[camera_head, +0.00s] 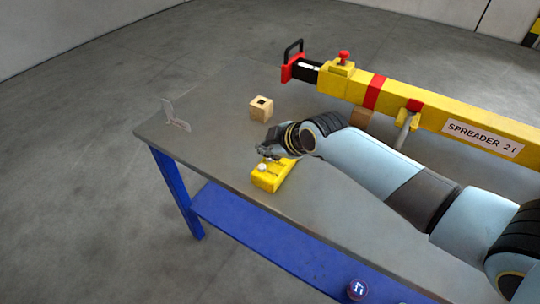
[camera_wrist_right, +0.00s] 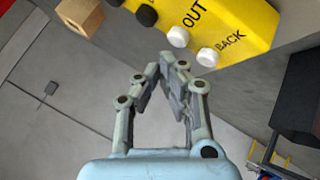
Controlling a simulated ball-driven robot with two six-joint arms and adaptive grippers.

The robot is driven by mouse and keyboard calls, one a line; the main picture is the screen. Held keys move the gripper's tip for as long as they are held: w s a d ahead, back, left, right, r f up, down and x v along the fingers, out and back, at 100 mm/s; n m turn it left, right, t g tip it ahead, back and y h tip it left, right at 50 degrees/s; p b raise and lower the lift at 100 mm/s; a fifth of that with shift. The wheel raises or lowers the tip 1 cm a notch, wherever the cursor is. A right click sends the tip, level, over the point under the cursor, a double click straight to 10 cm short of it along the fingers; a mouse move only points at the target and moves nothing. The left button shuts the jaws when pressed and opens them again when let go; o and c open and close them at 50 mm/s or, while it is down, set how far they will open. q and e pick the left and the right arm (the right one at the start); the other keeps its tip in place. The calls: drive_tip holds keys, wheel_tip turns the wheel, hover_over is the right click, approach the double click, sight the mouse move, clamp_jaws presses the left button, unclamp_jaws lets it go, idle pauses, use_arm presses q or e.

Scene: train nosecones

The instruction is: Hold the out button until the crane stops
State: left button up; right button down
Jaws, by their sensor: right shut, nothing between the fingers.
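A yellow control box (camera_head: 271,178) lies on the grey table. In the wrist view the box (camera_wrist_right: 232,17) carries black buttons and two white ones. One white button (camera_wrist_right: 178,37) is beside the label OUT, the other (camera_wrist_right: 208,56) beside BACK. My right gripper (camera_head: 267,153) is over the box in the head view. In the wrist view its fingers (camera_wrist_right: 161,68) are shut and empty, with the tips just below the OUT button. I cannot tell whether they touch it. The yellow spreader beam (camera_head: 443,117), labelled SPREADER 21, extends behind the arm. My left gripper is not in view.
A wooden block (camera_head: 262,108) with a square hole stands behind the box; it also shows in the wrist view (camera_wrist_right: 79,14). A pale thin stand (camera_head: 175,116) is at the table's left end. The table top (camera_head: 215,145) is bare between the stand and the box.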

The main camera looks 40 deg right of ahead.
sight(268, 158)
drive_tip(key=shift+f, duration=0.15)
drive_tip(key=shift+f, duration=0.3)
drive_tip(key=shift+f+b, duration=0.45)
drive_tip(key=shift+b, duration=0.15)
idle(2.0)
drive_tip(key=shift+r, duration=0.1)
idle(1.0)
drive_tip(key=shift+r+p, duration=0.8)
drive_tip(key=shift+p, duration=0.1)
wheel_tip(268, 158, up, 5)
drive_tip(key=p, duration=0.5)
idle(0.4)
